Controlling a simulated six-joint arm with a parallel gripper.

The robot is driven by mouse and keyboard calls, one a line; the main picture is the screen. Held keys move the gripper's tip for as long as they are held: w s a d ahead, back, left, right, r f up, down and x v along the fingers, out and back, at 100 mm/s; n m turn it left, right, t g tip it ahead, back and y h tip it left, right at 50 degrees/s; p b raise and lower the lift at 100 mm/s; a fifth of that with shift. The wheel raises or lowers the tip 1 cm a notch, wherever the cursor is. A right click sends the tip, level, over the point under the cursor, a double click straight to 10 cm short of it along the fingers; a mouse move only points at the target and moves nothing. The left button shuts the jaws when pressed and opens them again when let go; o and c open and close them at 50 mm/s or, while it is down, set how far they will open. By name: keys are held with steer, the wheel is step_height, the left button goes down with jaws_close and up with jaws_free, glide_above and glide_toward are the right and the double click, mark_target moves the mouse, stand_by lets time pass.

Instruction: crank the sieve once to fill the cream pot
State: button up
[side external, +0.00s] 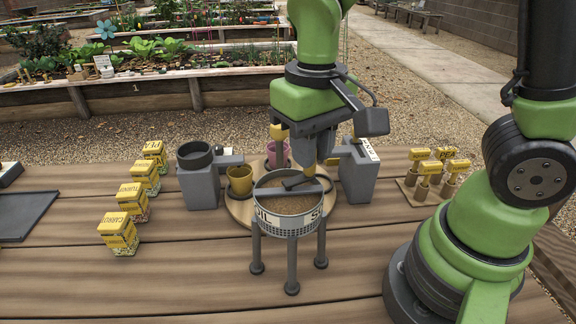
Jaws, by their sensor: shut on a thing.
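The sieve (290,224) is a round grey drum lettered around its wall, full of brown soil, standing on grey legs. A flat bar crosses its top, with a dark crank (298,184) over it. My gripper (313,170) points down above the sieve and is shut on the crank's handle, whose yellowish top shows by the fingers. A round wooden board (236,207) lies behind and under the sieve. On it stand a mustard pot (240,182) left of the sieve and a pink pot (278,152) behind it. I cannot make out a cream pot; the sieve and gripper hide part of the board.
Grey dispensers stand left (203,187) and right (357,172) of the board. Several yellow seed boxes (120,234) line the left. A wooden stand (424,193) with yellow-tagged pegs is at right. A dark tray (22,214) lies far left. The front left table is clear.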

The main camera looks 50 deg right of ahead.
steer(key=shift+s+a, duration=0.1)
steer(key=shift+s, duration=0.05)
steer(key=shift+o, duration=0.2)
steer(key=shift+s+a, duration=0.3)
steer(key=shift+s, duration=0.1)
steer(key=shift+o, duration=0.2)
steer(key=shift+a, duration=0.15)
steer(key=shift+o, duration=0.2)
steer(key=shift+s+a, duration=0.4)
steer(key=shift+c, duration=0.6)
steer(key=shift+a, duration=0.15)
